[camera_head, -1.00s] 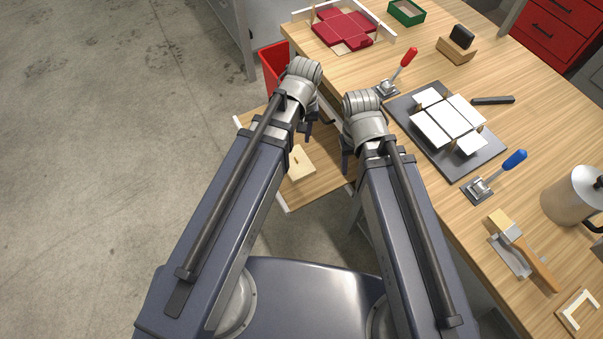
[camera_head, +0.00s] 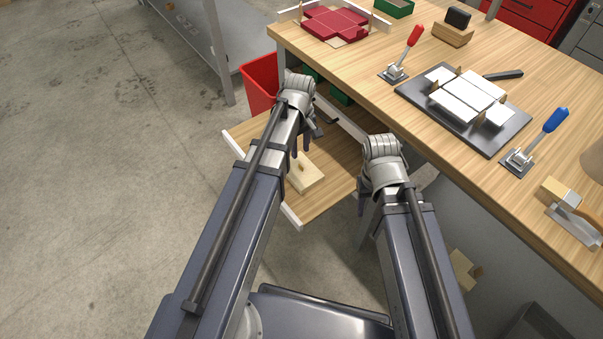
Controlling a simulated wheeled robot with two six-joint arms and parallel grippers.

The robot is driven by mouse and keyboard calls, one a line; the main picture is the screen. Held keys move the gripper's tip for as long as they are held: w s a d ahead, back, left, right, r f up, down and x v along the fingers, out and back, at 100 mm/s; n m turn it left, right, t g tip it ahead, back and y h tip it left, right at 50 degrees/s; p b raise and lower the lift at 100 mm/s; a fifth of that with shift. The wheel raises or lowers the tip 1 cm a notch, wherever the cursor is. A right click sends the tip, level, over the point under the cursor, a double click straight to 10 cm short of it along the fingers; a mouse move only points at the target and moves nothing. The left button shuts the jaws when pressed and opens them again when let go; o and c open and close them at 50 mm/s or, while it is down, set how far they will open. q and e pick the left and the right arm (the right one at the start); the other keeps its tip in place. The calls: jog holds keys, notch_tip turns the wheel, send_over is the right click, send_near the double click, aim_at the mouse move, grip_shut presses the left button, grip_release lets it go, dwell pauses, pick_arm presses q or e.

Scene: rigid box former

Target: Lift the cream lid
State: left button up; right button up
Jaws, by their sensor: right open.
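The cream lid (camera_head: 308,180) is a pale flat piece with a small raised part on top. It lies on the low wooden pull-out board (camera_head: 322,203) beside the bench. My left gripper (camera_head: 301,150) points down just above and behind the lid, apart from it as far as I can see; my arm hides part of it, so its jaw opening is unclear. My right gripper (camera_head: 362,203) hangs down at the right edge of the board, to the right of the lid. It is open and mostly hidden behind its own wrist.
A red bin (camera_head: 258,88) stands behind the board. The wooden bench (camera_head: 440,150) carries a dark plate with white panels (camera_head: 487,140), a red-handled clamp (camera_head: 397,72), a blue-handled clamp (camera_head: 522,158) and a red flat box blank (camera_head: 335,22). Open floor lies to the left.

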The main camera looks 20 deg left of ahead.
aim_at(301, 163)
pick_arm(q)
jog(key=shift+s+d+f+b, duration=0.1)
jog(key=shift+s+f+b, duration=0.05)
jog(key=shift+f+b, duration=1.55)
jog(key=shift+s+d+f+b, duration=0.1)
jog(key=shift+f+b, duration=1.4)
jog(key=shift+f, duration=0.35)
jog(key=shift+r, duration=0.1)
jog(key=shift+c, duration=0.2)
grip_shut()
